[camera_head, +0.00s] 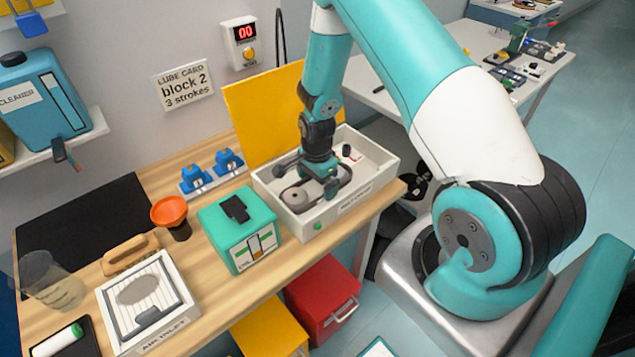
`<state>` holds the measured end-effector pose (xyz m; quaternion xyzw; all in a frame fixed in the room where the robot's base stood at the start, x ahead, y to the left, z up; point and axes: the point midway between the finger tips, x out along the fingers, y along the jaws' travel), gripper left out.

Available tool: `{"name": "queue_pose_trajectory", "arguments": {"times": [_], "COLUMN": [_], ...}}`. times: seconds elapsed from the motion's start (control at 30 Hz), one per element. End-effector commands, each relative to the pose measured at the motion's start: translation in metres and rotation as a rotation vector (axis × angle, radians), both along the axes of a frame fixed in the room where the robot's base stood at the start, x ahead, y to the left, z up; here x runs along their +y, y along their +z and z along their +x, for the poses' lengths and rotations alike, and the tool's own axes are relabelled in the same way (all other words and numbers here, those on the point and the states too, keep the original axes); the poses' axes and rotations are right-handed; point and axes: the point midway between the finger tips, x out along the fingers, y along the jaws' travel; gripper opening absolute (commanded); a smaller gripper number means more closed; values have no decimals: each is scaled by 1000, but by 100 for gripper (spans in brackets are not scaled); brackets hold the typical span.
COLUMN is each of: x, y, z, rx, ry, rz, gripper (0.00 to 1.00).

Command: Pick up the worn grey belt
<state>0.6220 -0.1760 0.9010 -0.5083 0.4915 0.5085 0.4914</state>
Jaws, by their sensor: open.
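A white open-topped unit (378,181) stands on the wooden bench with a dark grey loop, the belt (345,177), inside it. The loop appears to run past a grey round pulley (297,198) at its left end. My gripper (326,188) points down into the unit, right over the belt. It is open, with its fingers at the belt's middle; I cannot tell whether they touch it. The gripper and wrist hide part of the belt and the unit's floor.
A teal oil box (238,227) stands close to the left of the unit, and a yellow panel (262,105) rises behind it. Blue clamps (195,178), an orange funnel (169,211), a brush (130,256) and an air inlet frame (150,300) stand further left.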

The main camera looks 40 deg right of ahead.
Motion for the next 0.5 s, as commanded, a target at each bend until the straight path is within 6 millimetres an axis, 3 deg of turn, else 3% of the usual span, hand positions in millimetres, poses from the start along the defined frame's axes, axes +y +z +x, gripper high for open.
{"name": "queue_pose_trajectory", "arguments": {"times": [0.27,0.4,0.5], "x": [0,0,0], "y": [-4,-3,-3], "z": [0,0,0], "rx": [-1,-1,-1], "ry": [0,0,0], "rz": [0,0,0], "gripper": [100,68,64]}}
